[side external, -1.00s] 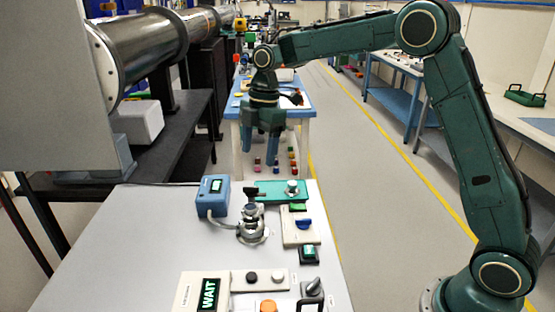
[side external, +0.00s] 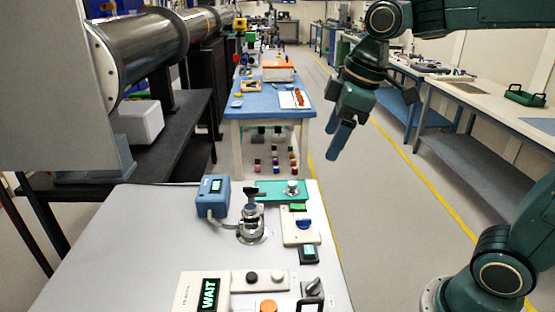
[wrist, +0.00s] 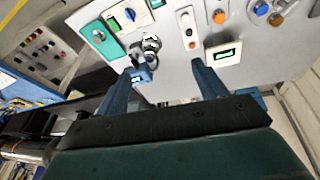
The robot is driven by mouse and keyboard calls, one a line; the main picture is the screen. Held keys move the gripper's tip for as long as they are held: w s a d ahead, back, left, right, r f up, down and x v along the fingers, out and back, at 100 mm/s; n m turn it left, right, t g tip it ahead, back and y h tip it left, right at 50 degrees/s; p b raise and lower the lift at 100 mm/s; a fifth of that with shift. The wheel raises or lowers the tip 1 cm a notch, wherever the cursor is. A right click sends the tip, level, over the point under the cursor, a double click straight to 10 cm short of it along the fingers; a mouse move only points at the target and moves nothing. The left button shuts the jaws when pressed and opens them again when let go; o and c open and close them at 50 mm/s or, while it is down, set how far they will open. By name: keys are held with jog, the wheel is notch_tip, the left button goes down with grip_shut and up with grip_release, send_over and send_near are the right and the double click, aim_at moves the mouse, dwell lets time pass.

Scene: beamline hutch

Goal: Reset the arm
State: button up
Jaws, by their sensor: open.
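My gripper (side external: 340,139) hangs in the air over the floor, to the right of the blue-topped table and beyond the grey bench in the side view. Its two blue fingers point down and stand apart. In the wrist view the open fingers (wrist: 168,80) have nothing between them that they hold, with the grey bench top behind. My upper arm reaches in from the right edge of the side view.
The grey bench (side external: 130,250) holds a WAIT display box (side external: 203,292), a blue meter box (side external: 213,196), a metal sample stage (side external: 251,225) and a teal plate (side external: 275,191). The blue table (side external: 262,105) stands behind. The aisle floor (side external: 390,225) is clear.

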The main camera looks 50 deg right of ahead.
jog(key=s+d+f+m+t, duration=0.1)
jog(key=s+f+m, duration=0.1)
jog(key=s, duration=0.5)
jog(key=s+d+f+m+t+h, duration=0.1)
jog(key=s+f+m, duration=0.1)
jog(key=s+m, duration=0.3)
jog(key=shift+s, duration=0.85)
